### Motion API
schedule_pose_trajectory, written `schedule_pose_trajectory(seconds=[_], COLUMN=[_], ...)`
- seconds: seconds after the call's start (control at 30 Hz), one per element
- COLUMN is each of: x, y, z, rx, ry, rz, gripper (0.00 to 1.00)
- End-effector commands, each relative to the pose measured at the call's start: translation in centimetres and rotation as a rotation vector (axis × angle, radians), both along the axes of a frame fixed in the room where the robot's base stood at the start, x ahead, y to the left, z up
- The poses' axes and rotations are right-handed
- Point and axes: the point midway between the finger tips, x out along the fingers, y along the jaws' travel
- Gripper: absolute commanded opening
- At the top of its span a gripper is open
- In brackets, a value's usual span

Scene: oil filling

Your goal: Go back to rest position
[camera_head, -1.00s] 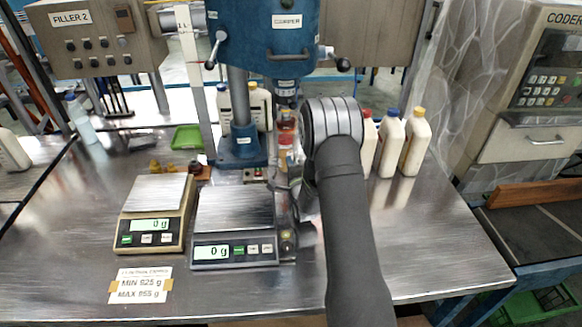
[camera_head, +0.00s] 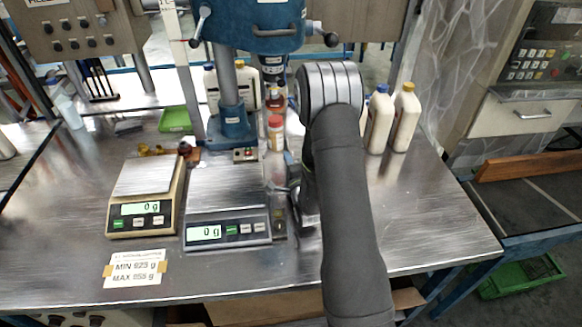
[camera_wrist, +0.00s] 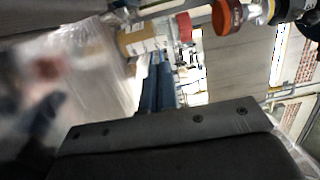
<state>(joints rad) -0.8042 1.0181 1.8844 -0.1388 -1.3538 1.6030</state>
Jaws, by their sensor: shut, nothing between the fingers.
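My arm reaches over the steel table in the head view, its wrist beside the capper's bottle spot. My gripper (camera_head: 304,212) is mostly hidden behind my own forearm there; only a dark part shows, low and just right of the scales. In the wrist view a broad grey part of my gripper (camera_wrist: 180,140) fills the bottom of the picture. It is shut and I see nothing held in it.
A beige scale (camera_head: 148,195) and a grey scale (camera_head: 228,212) both read 0 g at left. White bottles (camera_head: 404,120) stand right of my wrist. The blue capper (camera_head: 250,30) stands behind. The table's right front (camera_head: 440,220) is clear.

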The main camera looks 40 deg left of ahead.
Motion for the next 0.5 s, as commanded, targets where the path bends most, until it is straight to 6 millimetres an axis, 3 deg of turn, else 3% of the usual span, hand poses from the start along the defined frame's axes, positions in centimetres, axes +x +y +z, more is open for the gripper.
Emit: schedule_pose_trajectory(seconds=[0.2, 0.5], x=[-1.8, -2.2], y=[-2.4, -2.9], z=[0.0, 0.1], rx=[0.000, 0.002], ry=[-0.001, -0.003], rz=[0.000, 0.001], gripper=[0.00, 0.00])
